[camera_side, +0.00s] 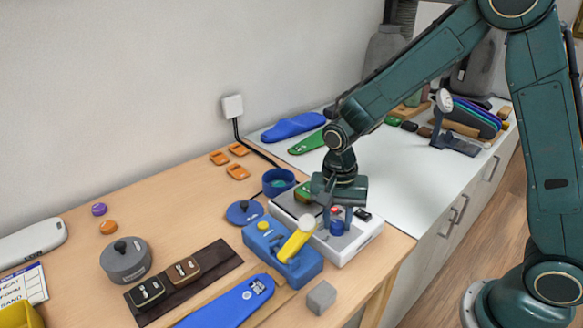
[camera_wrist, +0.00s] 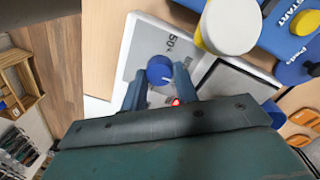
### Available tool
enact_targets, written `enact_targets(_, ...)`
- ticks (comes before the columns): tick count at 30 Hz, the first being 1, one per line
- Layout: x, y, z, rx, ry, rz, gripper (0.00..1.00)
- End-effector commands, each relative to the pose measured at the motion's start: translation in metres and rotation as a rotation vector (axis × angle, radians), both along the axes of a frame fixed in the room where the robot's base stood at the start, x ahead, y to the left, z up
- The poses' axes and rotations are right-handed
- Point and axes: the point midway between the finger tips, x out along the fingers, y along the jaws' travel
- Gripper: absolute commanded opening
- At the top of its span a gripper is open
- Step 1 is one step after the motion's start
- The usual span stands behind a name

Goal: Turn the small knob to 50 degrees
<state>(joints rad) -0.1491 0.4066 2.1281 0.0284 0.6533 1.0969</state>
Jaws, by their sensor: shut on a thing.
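The small blue knob (camera_wrist: 160,70) with a white pointer line sits on a grey panel in the wrist view, below a printed "50" label (camera_wrist: 174,40). My gripper (camera_wrist: 160,76) has one finger on each side of it, shut on it. In the side view my gripper (camera_side: 337,222) reaches down onto the front of the white heating unit (camera_side: 352,248), and the knob (camera_side: 337,228) shows between its fingers. The pointer's exact angle is hard to read. A red light (camera_wrist: 176,102) shows just below the knob in the wrist view, partly hidden by the gripper.
A blue start unit (camera_side: 302,266) with a yellow-and-white lever (camera_side: 297,240) stands close to the left of the heating unit. A grey cube (camera_side: 321,297) lies in front. A blue round lid (camera_side: 244,212) and blue cup (camera_side: 279,181) stand behind left.

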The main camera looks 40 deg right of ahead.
Motion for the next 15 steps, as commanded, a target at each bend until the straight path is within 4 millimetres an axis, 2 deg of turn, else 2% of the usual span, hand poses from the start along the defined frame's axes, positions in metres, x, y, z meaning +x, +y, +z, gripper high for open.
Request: enact_targets(15,0.0002,0.0011,0.0015,-0.001,-0.002,0.49,0.07)
